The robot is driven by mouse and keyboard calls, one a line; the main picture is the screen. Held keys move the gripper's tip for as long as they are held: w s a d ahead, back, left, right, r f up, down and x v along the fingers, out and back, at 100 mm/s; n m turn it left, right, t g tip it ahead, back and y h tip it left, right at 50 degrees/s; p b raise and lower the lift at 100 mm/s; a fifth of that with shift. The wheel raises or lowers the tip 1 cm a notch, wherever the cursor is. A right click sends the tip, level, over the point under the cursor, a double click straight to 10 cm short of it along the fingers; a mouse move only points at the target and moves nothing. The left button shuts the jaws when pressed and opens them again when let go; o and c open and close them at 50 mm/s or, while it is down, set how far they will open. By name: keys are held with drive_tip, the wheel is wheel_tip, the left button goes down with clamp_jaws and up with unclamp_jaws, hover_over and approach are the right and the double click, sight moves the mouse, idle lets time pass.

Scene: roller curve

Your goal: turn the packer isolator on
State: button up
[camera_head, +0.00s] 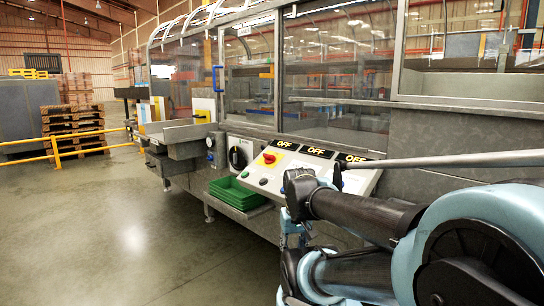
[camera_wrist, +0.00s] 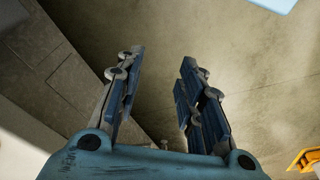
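A sloped pale control panel (camera_head: 312,166) runs along the front of the machine. It carries a red and yellow switch (camera_head: 269,158) and several black signs reading OFF, one of them at the left (camera_head: 285,145). A large black rotary knob (camera_head: 238,157) sits on a white plate left of the panel. I cannot read which control is labelled packer isolator. My arm covers the panel's right part. My gripper (camera_wrist: 160,62) is open and empty in the wrist view, with bare floor beyond its fingers. In the head view I cannot make out its fingers.
A green tray (camera_head: 234,194) sits low under the panel's left end. A grey bar (camera_head: 440,160) crosses in front of the machine at right. Yellow rails (camera_head: 80,152) and stacked pallets (camera_head: 73,128) stand far left. The floor (camera_head: 130,240) at front left is clear.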

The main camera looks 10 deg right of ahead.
wheel_tip(320, 180, up, 31)
drive_tip(key=n+t+h, duration=0.1)
drive_tip(key=n+h, duration=0.4)
drive_tip(key=n, duration=0.2)
hover_over(268, 155)
drive_tip(key=s+a, duration=0.5)
drive_tip(key=a, duration=0.2)
drive_tip(key=x, duration=1.7)
drive_tip(key=shift+w+a, duration=0.15)
drive_tip(key=shift+a, duration=0.15)
